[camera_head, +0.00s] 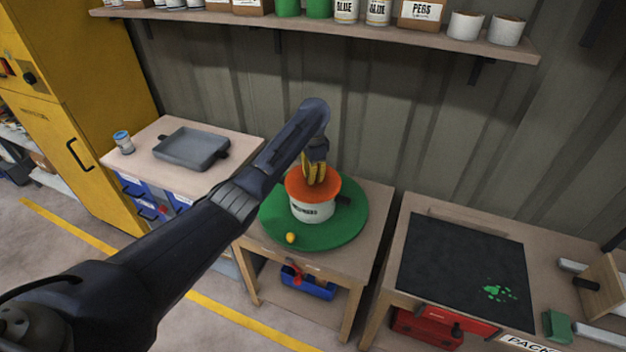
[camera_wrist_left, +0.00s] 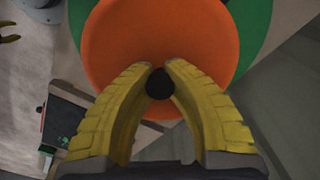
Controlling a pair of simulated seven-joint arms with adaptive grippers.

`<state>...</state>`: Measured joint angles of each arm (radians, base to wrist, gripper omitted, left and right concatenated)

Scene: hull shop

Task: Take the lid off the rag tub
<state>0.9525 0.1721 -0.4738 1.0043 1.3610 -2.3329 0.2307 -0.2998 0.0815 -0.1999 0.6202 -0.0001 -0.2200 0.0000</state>
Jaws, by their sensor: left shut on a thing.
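The rag tub (camera_head: 312,209) is white with dark lettering and stands upright on a round green mat (camera_head: 272,217). Its orange lid (camera_head: 299,186) lies over the tub's top; whether it is seated or slightly raised I cannot tell. My left gripper (camera_head: 318,180) points down onto the lid from above. In the left wrist view, its yellow fingers (camera_wrist_left: 160,72) are closed around the dark round knob (camera_wrist_left: 160,84) in the middle of the orange lid (camera_wrist_left: 160,35). The tub's wall is hidden there. My right gripper is not in view.
A small yellow ball (camera_head: 291,238) sits on the mat in front of the tub. A grey tray (camera_head: 192,149) and a small jar (camera_head: 123,142) stand on the left bench. A dark panel with green spots (camera_head: 465,262) covers the right bench. A loaded shelf (camera_head: 330,29) runs above.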

